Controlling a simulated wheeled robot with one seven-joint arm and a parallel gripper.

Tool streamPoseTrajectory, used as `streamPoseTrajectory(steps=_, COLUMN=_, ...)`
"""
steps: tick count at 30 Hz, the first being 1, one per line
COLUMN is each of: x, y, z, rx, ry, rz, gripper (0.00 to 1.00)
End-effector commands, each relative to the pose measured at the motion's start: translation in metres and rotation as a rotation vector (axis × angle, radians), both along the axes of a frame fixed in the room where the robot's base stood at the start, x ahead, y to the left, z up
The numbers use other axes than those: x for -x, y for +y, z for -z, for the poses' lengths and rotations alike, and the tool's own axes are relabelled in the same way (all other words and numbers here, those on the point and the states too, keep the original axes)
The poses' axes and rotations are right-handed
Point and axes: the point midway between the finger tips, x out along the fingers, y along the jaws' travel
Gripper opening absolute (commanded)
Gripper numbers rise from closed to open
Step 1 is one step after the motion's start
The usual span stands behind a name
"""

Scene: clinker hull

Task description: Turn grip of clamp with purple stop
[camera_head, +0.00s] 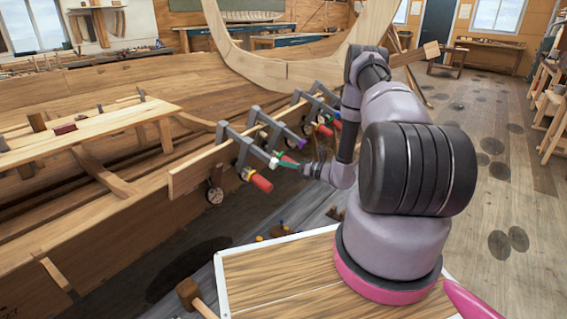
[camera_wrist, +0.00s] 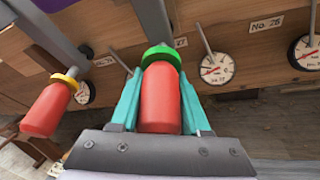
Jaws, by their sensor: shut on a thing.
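My gripper (camera_wrist: 160,100) has teal fingers on both sides of a red grip (camera_wrist: 160,98) with a green collar (camera_wrist: 158,53), and is shut on it. In the head view my gripper (camera_head: 287,162) is at the row of clamps on the plank. A purple stop (camera_head: 303,143) sits at the end of a clamp's grey bar (camera_head: 276,127), just above my gripper. A purple piece (camera_wrist: 56,4) also shows at the wrist view's top left edge. The gripped grip appears to belong to this clamp, but the join is partly hidden.
A neighbouring red grip (camera_wrist: 47,108) with a yellow collar is close on the left. More clamps (camera_head: 318,105) stand farther along the plank (camera_head: 192,176). Round dials (camera_wrist: 217,68) line the wood behind. A wooden mallet (camera_head: 190,294) is near the front.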

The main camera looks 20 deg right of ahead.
Motion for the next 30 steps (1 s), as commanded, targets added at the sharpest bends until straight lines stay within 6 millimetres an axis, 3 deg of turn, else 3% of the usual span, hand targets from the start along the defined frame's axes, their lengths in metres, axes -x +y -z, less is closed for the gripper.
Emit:
streamPoseTrajectory(steps=24, x=0.0014, y=-0.0003, z=0.0004, rx=-0.101, ry=0.086, rz=-0.052, gripper=0.00)
streamPoseTrajectory(steps=25, x=0.0015, y=-0.0003, z=0.0004, rx=-0.101, ry=0.086, rz=-0.052, gripper=0.58)
streamPoseTrajectory(steps=27, x=0.0015, y=-0.0002, z=0.0003, rx=-0.101, ry=0.086, rz=-0.052, gripper=0.77)
streamPoseTrajectory(steps=30, x=0.0014, y=0.0002, z=0.0001, rx=-0.102, ry=0.085, rz=-0.052, gripper=0.77)
